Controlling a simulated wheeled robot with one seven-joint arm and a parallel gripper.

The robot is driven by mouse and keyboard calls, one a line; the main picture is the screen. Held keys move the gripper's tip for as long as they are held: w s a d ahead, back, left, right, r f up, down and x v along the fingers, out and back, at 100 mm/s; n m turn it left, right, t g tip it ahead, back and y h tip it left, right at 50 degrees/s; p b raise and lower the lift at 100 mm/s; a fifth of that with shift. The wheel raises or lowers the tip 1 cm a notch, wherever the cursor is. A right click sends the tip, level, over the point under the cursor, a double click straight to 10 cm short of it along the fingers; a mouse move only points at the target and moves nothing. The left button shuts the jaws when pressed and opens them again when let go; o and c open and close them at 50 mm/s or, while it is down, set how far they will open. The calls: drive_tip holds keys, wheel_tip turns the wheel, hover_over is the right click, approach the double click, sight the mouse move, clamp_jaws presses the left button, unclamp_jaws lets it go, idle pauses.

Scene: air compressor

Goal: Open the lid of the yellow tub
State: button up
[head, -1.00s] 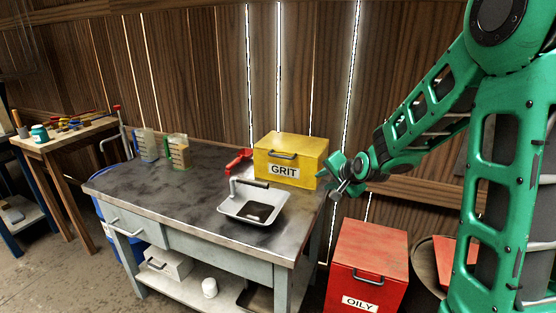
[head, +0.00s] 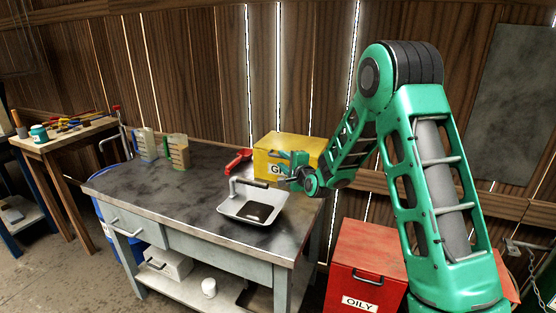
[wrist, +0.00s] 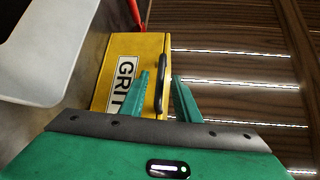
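The yellow tub (head: 268,147), labelled GRIT, stands at the back right of the workbench with its lid down. It also shows in the wrist view (wrist: 136,46), with its dark handle (wrist: 160,84) upright in the picture. My gripper (head: 290,168) is in front of the tub and hides part of its front and label. In the wrist view my gripper (wrist: 160,80) is open, its two green fingers apart. The handle's near end appears between the fingertips; I cannot tell whether they touch it. Nothing is held.
A red OILY bin (head: 368,255) is below right. The bench's middle is clear.

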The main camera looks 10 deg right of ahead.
sight(280, 157)
drive_tip(key=shift+x, duration=2.35)
clamp_jaws()
